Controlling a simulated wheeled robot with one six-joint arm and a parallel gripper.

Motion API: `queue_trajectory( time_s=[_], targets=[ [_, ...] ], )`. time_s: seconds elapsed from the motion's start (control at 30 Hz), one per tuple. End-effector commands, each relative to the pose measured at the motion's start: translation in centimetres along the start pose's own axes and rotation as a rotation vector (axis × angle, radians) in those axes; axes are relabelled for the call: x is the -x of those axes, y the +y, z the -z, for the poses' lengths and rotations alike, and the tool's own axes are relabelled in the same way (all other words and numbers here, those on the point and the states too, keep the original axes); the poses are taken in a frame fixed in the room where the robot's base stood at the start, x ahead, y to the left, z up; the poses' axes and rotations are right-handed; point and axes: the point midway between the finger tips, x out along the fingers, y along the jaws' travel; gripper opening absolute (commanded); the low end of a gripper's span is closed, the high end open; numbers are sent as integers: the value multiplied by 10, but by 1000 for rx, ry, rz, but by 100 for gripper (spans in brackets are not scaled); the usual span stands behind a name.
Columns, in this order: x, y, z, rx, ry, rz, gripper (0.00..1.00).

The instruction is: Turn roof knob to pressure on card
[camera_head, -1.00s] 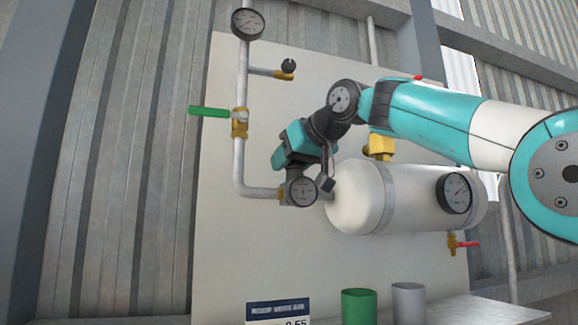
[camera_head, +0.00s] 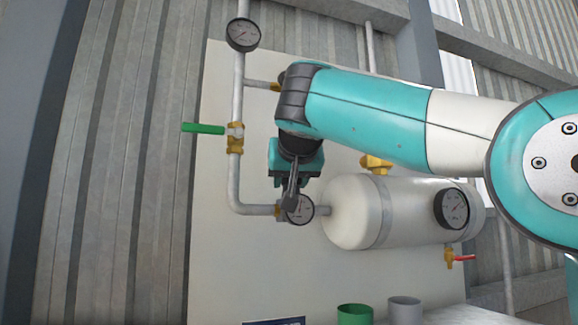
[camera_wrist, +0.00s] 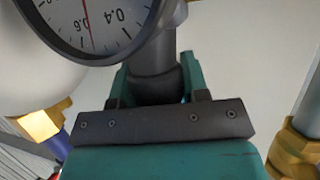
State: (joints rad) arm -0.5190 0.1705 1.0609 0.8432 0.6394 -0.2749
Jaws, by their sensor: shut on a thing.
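My gripper (camera_wrist: 156,76) is shut on a dark round knob (camera_wrist: 155,90), with a teal finger on each side of it. The round gauge (camera_wrist: 105,25) beside the knob has a red needle close to the 0.6 mark, on the 0.4 side. In the head view my gripper (camera_head: 290,197) reaches down to this small gauge (camera_head: 299,209), left of the white tank; the knob is hidden there behind my wrist. The card (camera_head: 274,322) shows only its dark top edge at the bottom of the head view, so its number is out of view.
The white tank (camera_head: 350,225) has a larger gauge (camera_head: 452,208) and a red-handled valve (camera_head: 458,258). The left pipe carries a green-handled valve (camera_head: 205,128) and a top gauge (camera_head: 242,34). Green (camera_head: 354,315) and grey (camera_head: 404,310) cups stand below.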

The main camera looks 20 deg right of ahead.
Motion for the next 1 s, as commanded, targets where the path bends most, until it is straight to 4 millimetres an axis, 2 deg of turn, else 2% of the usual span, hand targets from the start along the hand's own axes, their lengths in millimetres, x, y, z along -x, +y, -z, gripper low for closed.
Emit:
queue_trajectory(
  time_s=[0.6,0.63,0.73,1.0],
  targets=[
    [0,1,1,-21,5,-44,18],
    [0,1,1,-21,5,-44,44],
    [0,1,1,-21,5,-44,67],
    [0,1,1,-21,3,-44,67]
  ],
)
